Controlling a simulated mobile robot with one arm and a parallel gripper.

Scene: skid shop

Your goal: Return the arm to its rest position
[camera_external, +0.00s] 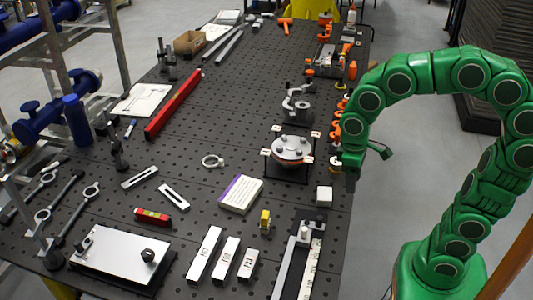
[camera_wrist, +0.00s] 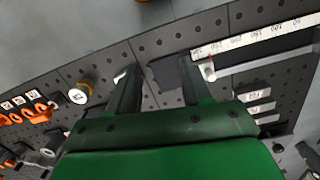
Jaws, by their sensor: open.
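My green arm (camera_external: 472,70) rises from its base at the lower right and arches left in the external view. My gripper (camera_external: 349,180) hangs at the right edge of the dark perforated table (camera_external: 240,110), pointing down. In the wrist view my gripper (camera_wrist: 157,82) has two dark fingers spread apart, with nothing held between them. The table's surface and edge show beyond the fingertips there.
A round flanged part (camera_external: 292,150) on a stand and a small white block (camera_external: 324,195) are close to my gripper. Orange clips line the table's right edge. A long ruled fixture (camera_external: 300,262) lies at the front. Open floor (camera_external: 400,170) is under the arch of my arm.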

